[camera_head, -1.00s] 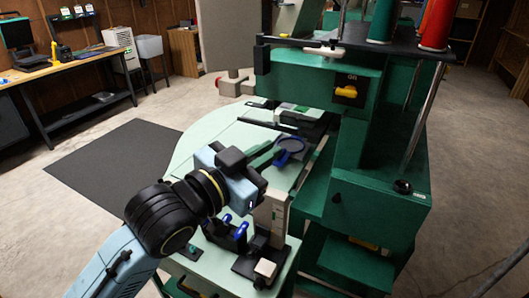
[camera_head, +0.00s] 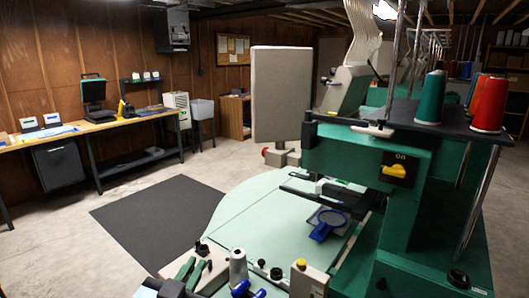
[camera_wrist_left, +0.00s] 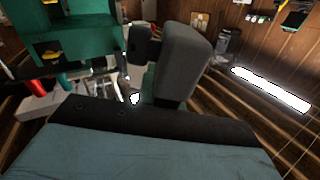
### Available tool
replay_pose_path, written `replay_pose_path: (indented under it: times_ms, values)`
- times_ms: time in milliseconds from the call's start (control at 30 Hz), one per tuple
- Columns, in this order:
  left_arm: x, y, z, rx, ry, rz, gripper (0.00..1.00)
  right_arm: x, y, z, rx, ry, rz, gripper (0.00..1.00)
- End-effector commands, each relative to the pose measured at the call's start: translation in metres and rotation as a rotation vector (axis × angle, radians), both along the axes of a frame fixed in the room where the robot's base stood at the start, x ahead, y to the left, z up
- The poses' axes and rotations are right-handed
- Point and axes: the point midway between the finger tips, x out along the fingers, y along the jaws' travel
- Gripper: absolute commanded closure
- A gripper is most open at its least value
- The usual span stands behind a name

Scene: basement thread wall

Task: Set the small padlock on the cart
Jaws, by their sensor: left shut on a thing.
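My left gripper (camera_head: 174,288) shows only in part, as a dark piece at the bottom edge of the head view, beside the mint-green machine table (camera_head: 255,225). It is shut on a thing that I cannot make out. In the left wrist view the blue-grey and black housing fills the lower part, and a small bright spot shows just past its edge. I cannot identify the small padlock in either view. No cart can be made out. My right gripper is not in view.
The green machine (camera_head: 345,150) carries green (camera_head: 431,98) and red (camera_head: 489,104) cones. A blue hoop-like tool (camera_head: 325,222), a white cone (camera_head: 238,266) and small fixtures are on its table. A wooden bench (camera_head: 95,133) stands left. Open floor surrounds a dark mat (camera_head: 155,215).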

Motion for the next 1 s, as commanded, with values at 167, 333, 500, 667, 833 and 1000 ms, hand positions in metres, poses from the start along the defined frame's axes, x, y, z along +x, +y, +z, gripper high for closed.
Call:
replay_pose_path:
  times_ms: [167,333,500,667,833,1000]
  values:
    - [-0.02,0.045,-0.033,-0.002,0.005,0.135,1.0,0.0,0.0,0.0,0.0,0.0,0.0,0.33]
    - [-0.031,0.066,-0.047,-0.002,-0.001,0.194,1.0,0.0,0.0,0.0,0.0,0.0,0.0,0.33]
    - [-0.033,0.071,-0.049,-0.003,-0.004,0.206,1.0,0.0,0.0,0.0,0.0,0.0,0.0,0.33]
    - [-0.033,0.07,-0.049,-0.003,-0.003,0.204,1.0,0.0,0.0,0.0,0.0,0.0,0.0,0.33]
    - [-0.033,0.065,-0.044,-0.001,-0.007,0.176,1.0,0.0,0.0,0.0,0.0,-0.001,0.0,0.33]
    - [-0.036,0.045,-0.03,0.005,-0.008,0.073,1.0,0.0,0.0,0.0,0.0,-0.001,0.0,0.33]
